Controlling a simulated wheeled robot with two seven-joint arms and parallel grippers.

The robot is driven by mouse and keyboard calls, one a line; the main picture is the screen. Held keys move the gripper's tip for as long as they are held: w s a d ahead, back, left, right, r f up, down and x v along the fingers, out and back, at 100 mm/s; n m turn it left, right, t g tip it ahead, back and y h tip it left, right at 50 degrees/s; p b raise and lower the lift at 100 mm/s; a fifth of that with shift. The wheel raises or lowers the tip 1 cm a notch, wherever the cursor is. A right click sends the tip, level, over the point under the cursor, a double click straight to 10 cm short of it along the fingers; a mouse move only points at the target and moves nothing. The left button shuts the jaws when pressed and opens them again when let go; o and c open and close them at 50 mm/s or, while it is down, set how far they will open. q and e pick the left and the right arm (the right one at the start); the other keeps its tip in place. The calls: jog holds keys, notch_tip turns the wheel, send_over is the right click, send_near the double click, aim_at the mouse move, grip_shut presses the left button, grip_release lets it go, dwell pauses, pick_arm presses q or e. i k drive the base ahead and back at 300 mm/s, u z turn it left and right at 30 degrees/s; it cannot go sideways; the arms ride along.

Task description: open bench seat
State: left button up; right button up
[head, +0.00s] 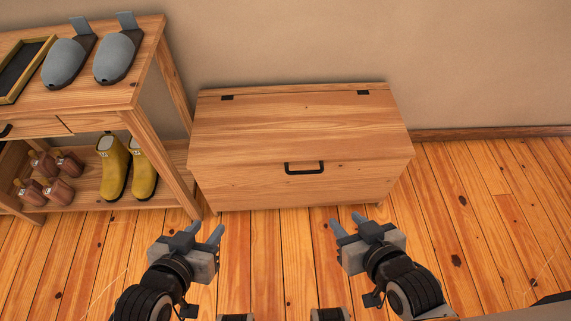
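The wooden bench (220,188) stands against the wall in the middle of the head view. Its seat lid (270,125) lies flat and closed, with two dark hinges along the back edge. A black handle (304,168) sits at the lid's front edge. My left gripper (206,232) is open and empty, in front of the bench's left end. My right gripper (347,221) is open and empty, in front of the bench and to the right of the handle. Neither gripper touches the bench.
A wooden shelf table (110,92) stands close to the bench's left side. It holds grey slippers (117,57) and a dark tray (22,72) on top, with yellow boots (114,168) and brown shoes (62,163) below. The plank floor (470,220) to the right is clear.

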aim_at(287, 130)
jog(key=z, duration=1.75)
jog(key=k, duration=1.05)
jog(key=u, duration=1.45)
